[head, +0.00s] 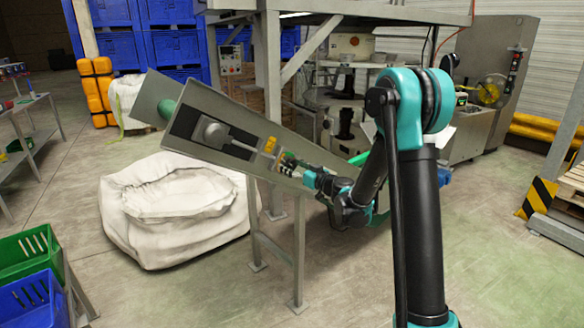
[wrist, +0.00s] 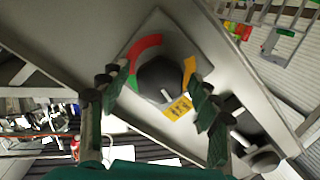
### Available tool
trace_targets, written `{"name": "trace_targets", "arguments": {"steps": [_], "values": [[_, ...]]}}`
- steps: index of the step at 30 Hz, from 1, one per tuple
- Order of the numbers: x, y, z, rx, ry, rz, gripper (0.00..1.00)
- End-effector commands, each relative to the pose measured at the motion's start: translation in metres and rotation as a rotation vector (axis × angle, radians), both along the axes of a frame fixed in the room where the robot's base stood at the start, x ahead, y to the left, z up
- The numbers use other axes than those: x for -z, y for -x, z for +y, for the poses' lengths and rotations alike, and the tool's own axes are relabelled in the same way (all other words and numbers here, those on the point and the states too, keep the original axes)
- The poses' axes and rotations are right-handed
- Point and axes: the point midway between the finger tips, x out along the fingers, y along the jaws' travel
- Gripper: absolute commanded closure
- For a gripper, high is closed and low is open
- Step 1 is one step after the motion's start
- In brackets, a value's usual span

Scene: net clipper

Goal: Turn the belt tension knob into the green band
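The belt tension knob (wrist: 160,80) is round and black, with a white pointer mark on its lower part, toward the yellow label (wrist: 178,108). Around it, the dial plate has a red band (wrist: 146,46) at the upper left, a small green band (wrist: 132,82) at the left and an orange band (wrist: 189,70) at the right. My gripper (wrist: 154,78) is open, its fingers on either side of the knob in the wrist view. I cannot tell whether they touch it. In the head view my gripper (head: 288,168) is at the conveyor's lower end and hides the knob.
The inclined grey conveyor (head: 215,105) stands on metal legs. A large white sack (head: 175,215) sits on the floor to its left. Green (head: 27,252) and blue crates (head: 33,300) are at the lower left. A pallet with a striped board (head: 540,197) is at the right.

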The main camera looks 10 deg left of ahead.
Motion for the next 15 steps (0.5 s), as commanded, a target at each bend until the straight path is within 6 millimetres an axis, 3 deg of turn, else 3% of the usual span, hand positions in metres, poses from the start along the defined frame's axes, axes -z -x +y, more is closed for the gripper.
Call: {"name": "trace_targets", "arguments": {"steps": [1, 11, 15], "values": [[0.0000, 0.0001, -0.0001, 0.000, 0.000, 0.000, 0.46], [0.0000, 0.0002, -0.0002, 0.000, 0.000, 0.000, 0.86], [0.0000, 0.0003, -0.0003, 0.000, -0.003, 0.004, 0.86]]}}
